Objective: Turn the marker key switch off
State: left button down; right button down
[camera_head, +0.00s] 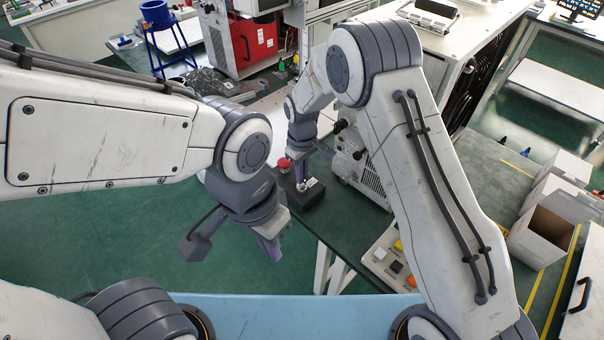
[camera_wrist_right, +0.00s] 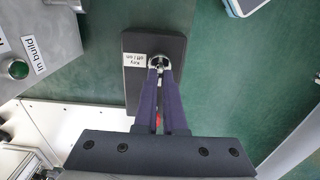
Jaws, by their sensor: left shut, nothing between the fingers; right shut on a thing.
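The key switch (camera_wrist_right: 153,60) is a round metal lock on a dark box (camera_wrist_right: 175,45) with a white label reading "Key off / on" (camera_wrist_right: 134,61). In the head view the dark box (camera_head: 314,196) stands on the dark green table beside a red button (camera_head: 284,163). My right gripper (camera_wrist_right: 160,70) is shut on the key, its purple fingertips covering most of it, so the key's angle is hard to tell. It also shows in the head view (camera_head: 301,184), above the box. My left gripper (camera_head: 272,252) is shut and empty, off the table to the left.
A grey-white machine with black knobs (camera_head: 362,172) stands close behind and right of the box. A button panel (camera_head: 393,262) lies at the table's near right. A box labelled "in build" (camera_wrist_right: 42,35) is left in the wrist view. Open cartons (camera_head: 540,237) stand far right.

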dwell(0.5)
jog(key=c, duration=1)
grip_release()
notch_tip(320, 180, up, 11)
jog(key=b, duration=0.1)
jog(key=shift+f, duration=0.2)
jog(key=s+r, duration=0.4)
jog(key=s, duration=0.4)
jog(key=s+r, duration=0.3)
jog(key=s, duration=0.4)
jog(key=s+d+m, duration=0.1)
jog(key=s+d, duration=0.1)
jog(key=s, duration=0.6)
jog(key=s+d+y, duration=0.1)
jog(key=s+d, duration=0.2)
jog(key=s, duration=0.5)
jog(key=shift+r+m, duration=0.15)
jog(key=shift+m, duration=0.25)
